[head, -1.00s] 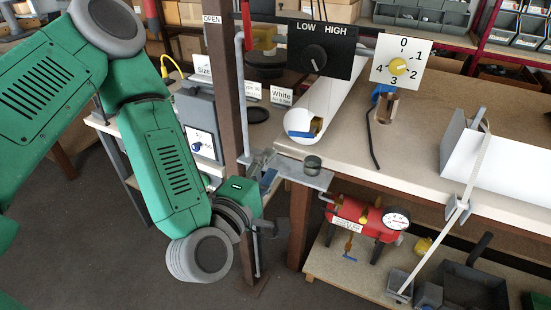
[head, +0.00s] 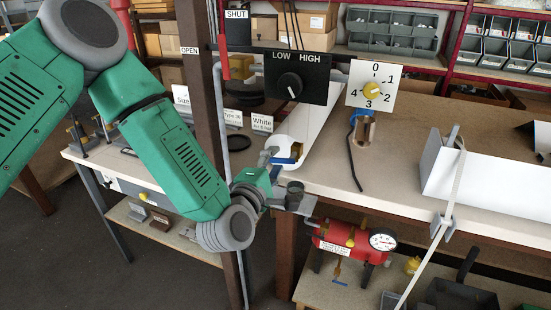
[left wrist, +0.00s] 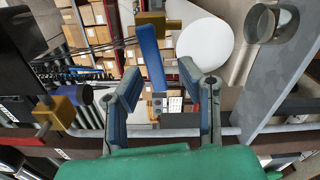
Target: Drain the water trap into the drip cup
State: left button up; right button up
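A brass fitting (left wrist: 155,22) with a long blue lever (left wrist: 152,58) shows at the top middle of the left wrist view. I cannot tell for certain whether it belongs to the water trap. In the head view the blue lever (head: 285,160) is in front of the white tube's round end. A small round cup (head: 295,187), likely the drip cup, stands on a grey plate; its rim shows in the left wrist view (left wrist: 272,22). My left gripper (left wrist: 158,72) is open, its fingers on either side of the blue lever's lower end; contact is unclear. My right gripper is out of view.
A brown post (head: 200,90) stands close to my left arm. A LOW/HIGH dial panel (head: 291,78) and a numbered dial (head: 373,86) stand above the bench. A red tank with a gauge (head: 350,240) sits on the lower shelf. A red-handled brass valve (left wrist: 60,105) is at left.

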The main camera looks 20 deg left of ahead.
pick_arm(q)
jog(key=shift+w, duration=0.35)
grip_shut()
jog(key=shift+r+m, duration=0.15)
jog(key=shift+m, duration=0.75)
jog(key=shift+s, duration=0.1)
grip_release()
